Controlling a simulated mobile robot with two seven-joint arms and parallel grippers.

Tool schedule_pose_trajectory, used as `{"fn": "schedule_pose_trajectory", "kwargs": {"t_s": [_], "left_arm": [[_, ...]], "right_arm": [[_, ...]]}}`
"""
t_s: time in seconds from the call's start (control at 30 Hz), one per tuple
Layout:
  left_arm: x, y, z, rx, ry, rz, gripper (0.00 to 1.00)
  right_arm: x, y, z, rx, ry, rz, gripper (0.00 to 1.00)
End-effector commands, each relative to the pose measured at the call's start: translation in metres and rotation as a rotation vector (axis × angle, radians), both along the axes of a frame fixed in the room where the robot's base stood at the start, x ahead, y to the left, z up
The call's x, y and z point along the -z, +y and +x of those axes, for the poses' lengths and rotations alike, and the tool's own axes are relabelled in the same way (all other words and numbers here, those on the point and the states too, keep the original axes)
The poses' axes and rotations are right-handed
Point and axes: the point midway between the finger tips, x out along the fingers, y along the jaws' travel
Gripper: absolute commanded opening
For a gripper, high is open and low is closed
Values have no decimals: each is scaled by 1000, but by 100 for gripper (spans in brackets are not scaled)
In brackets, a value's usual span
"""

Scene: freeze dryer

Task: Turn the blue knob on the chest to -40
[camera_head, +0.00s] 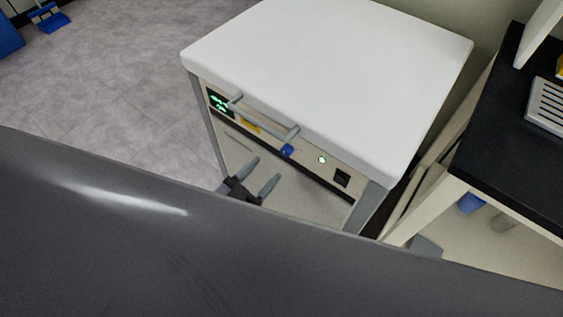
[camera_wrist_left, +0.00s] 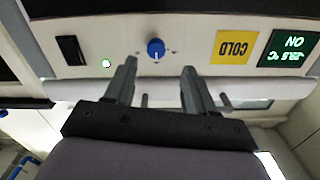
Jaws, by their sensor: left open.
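The white chest (camera_head: 330,50) stands in the middle of the head view, with a control panel along the top of its front. The blue knob (camera_head: 287,150) sits on that panel below the bar handle (camera_head: 264,116). In the left wrist view the picture is upside down, and the blue knob (camera_wrist_left: 155,48) shows with a pale pointer mark and small dial marks around it. My left gripper (camera_head: 262,174) is open and empty in front of the panel, apart from the knob. In the wrist view its fingers (camera_wrist_left: 158,70) stand apart, with the knob between and beyond their tips.
A green-lit display (camera_head: 219,101) and a yellow COLD label (camera_wrist_left: 234,47) are on the panel, with a lit round button (camera_head: 322,160) and a black switch (camera_head: 342,178). A black-topped bench (camera_head: 510,130) stands close on the right.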

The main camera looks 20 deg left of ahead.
Motion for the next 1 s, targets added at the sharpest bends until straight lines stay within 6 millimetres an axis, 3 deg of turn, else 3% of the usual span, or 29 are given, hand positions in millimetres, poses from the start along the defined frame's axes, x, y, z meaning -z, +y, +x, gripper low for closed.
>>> {"fn": "schedule_pose_trajectory", "kwargs": {"t_s": [0.5, 0.93, 0.97, 1.0], "left_arm": [[0, -22, 58, 8, -14, -3, 55], [0, -26, 68, 8, -11, -2, 55], [0, -26, 68, 8, -11, -2, 51], [0, -26, 68, 7, -11, -2, 38]], "right_arm": [[8, 2, 2, 5, -4, 10, 0], [9, 2, 2, 8, -5, 11, 0], [9, 2, 2, 8, -5, 11, 0], [9, 2, 2, 8, -5, 11, 0]]}}
